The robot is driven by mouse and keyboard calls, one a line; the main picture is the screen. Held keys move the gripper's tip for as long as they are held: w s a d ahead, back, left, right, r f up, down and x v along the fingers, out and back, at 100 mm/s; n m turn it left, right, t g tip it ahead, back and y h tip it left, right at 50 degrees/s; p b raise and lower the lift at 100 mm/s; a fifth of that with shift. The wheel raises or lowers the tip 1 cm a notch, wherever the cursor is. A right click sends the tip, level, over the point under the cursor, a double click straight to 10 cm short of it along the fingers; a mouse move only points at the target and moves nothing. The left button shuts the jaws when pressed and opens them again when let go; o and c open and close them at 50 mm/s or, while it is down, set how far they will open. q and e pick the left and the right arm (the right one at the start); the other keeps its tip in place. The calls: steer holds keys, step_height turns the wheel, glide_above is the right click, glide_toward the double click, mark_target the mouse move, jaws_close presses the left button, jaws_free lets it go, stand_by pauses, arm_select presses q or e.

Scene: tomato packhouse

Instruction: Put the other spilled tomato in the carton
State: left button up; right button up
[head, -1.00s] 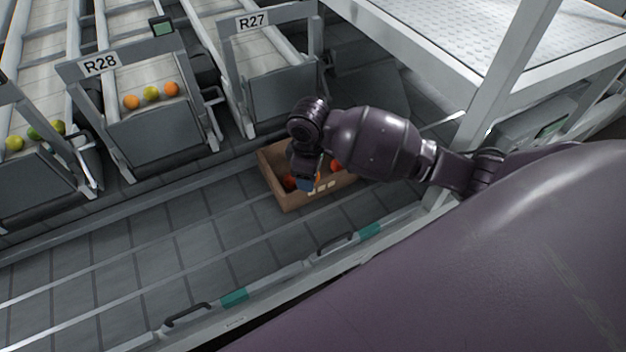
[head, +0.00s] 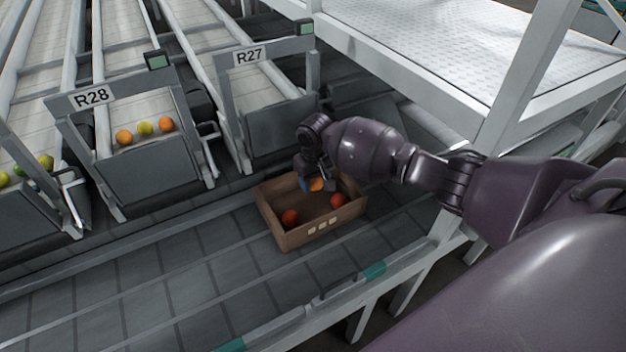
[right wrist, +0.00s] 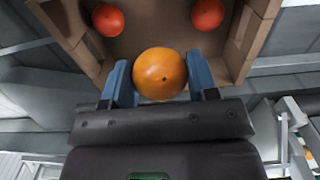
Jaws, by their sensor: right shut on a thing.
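My right gripper (head: 318,186) is shut on an orange tomato (head: 316,184) at the far side of the open brown carton (head: 297,239). In the right wrist view the orange tomato (right wrist: 160,74) sits between the two blue fingers, and the carton's inside (right wrist: 155,28) shows behind it. Two red tomatoes lie in the carton, one near its left front (head: 290,217) and one at its right (head: 338,200). Whether the held tomato touches the carton is unclear. My left gripper is not in view.
The carton stands on a grey conveyor (head: 190,262) with a side rail. Behind are chutes labelled R28 (head: 91,97) and R27 (head: 249,55); R28 holds several tomatoes. A white perforated platform (head: 440,60) stands at the right. The conveyor left of the carton is clear.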

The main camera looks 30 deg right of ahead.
mark_target(314, 216)
step_height(314, 216, down, 4)
steer(key=shift+s+r+b, duration=0.1)
steer(key=shift+b, duration=0.95)
step_height(314, 216, down, 5)
steer(key=shift+f+b, duration=0.15)
steer(key=shift+b, duration=0.65)
step_height(314, 216, down, 2)
steer(key=shift+b, duration=0.3)
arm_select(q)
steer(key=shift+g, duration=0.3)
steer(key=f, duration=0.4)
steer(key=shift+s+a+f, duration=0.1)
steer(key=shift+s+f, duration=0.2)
arm_select(e)
steer(key=shift+f, duration=0.35)
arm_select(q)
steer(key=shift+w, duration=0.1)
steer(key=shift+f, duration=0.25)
arm_select(e)
steer(key=shift+f, duration=0.6)
steer(key=o, duration=0.8)
